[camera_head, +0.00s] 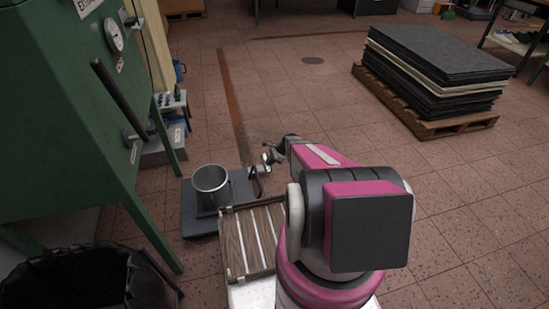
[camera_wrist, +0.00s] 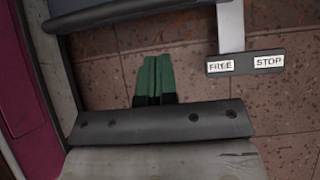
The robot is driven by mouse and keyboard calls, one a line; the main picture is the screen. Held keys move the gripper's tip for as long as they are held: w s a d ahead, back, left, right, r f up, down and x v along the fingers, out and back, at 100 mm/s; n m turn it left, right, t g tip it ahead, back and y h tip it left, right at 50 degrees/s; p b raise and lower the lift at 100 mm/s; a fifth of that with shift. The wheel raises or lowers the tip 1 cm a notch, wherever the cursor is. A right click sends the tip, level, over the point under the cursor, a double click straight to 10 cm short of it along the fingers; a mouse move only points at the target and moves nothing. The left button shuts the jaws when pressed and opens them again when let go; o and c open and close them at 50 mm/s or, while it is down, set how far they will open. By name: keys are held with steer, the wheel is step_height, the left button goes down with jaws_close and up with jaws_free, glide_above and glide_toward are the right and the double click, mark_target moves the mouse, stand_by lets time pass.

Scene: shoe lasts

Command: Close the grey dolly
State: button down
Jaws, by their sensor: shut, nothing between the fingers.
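The grey dolly (camera_head: 192,226) is a low dark platform on the floor in the head view, left of my arm. A metal pot (camera_head: 210,187) stands upright on it. A dark bar (camera_head: 258,184) rises at its right side. My gripper (camera_head: 268,158) is above the dolly's far right side. In the wrist view its green fingers (camera_wrist: 155,76) are shut and empty. A dark plate (camera_wrist: 245,62) lettered FREE and STOP lies right of the fingers, apart from them. A dark bar (camera_wrist: 130,11) crosses the top left of that view; whether it touches the fingers I cannot tell.
A green machine (camera_head: 60,110) with a lever stands left of the dolly, and a black-lined bin (camera_head: 75,280) is at front left. A slatted wooden tray (camera_head: 236,250) is beside my arm. A pallet (camera_head: 440,126) of stacked sheets stands far right. The middle floor is clear.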

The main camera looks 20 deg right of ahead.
steer(key=a, duration=0.1)
steer(key=a+f, duration=0.1)
steer(key=a, duration=0.1)
steer(key=a+f, duration=0.1)
steer(key=a, duration=0.1)
steer(key=shift+a+f, duration=0.1)
stand_by(0.3)
steer(key=a, duration=4.5)
steer(key=shift+a, duration=0.2)
steer(key=v, duration=0.4)
steer(key=d+f+v, duration=0.1)
steer(key=v, duration=0.4)
steer(key=d+v, duration=0.1)
steer(key=v, duration=0.3)
steer(key=shift+d+f, duration=0.25)
